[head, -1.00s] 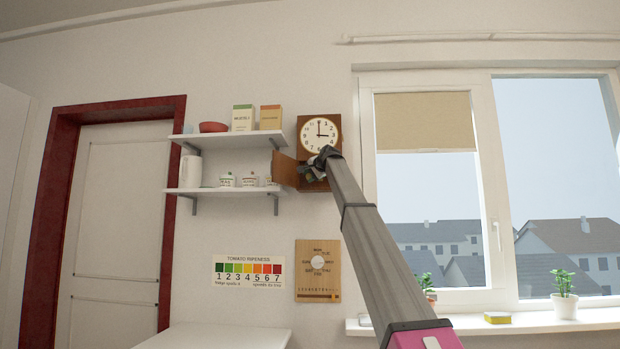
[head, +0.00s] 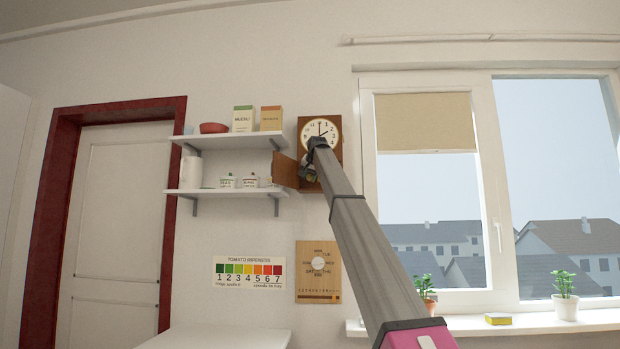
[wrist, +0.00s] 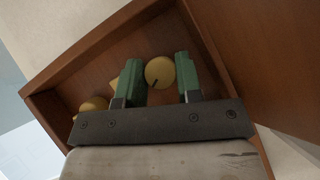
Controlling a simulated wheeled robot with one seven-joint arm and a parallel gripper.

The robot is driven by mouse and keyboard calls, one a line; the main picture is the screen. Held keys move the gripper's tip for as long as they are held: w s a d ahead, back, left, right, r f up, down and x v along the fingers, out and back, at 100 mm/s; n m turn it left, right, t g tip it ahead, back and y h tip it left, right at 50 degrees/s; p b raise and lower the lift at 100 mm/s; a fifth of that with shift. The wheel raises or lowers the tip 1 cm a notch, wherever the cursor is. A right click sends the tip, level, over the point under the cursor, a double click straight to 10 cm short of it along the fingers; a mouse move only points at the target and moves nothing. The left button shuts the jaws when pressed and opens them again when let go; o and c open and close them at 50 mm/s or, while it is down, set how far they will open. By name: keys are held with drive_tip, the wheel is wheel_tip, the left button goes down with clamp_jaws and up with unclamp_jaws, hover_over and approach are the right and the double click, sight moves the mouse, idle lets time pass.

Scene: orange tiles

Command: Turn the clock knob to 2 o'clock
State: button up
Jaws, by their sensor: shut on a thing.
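The wooden clock (head: 308,125) hangs on the wall right of the shelves. Its white dial shows the long hand at 12 and the short hand near 2; my arm covers its lower part. The small door (head: 285,171) below the dial stands open. In the wrist view, a round brass knob (wrist: 160,72) with a dark mark sits inside the wooden box (wrist: 115,42). My gripper (wrist: 158,76) is shut on this knob, one green finger on each side. A second brass knob (wrist: 93,104) is lower left, partly hidden. My gripper also shows below the dial (head: 309,166).
Two white shelves (head: 225,142) with boxes, a red bowl (head: 213,128) and jars are left of the clock. A window (head: 480,190) is on the right, with plants on its sill. A wooden calendar board (head: 318,285) hangs below the clock.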

idle(0.4)
drive_tip(key=o, duration=0.9)
drive_tip(key=shift+o, duration=0.2)
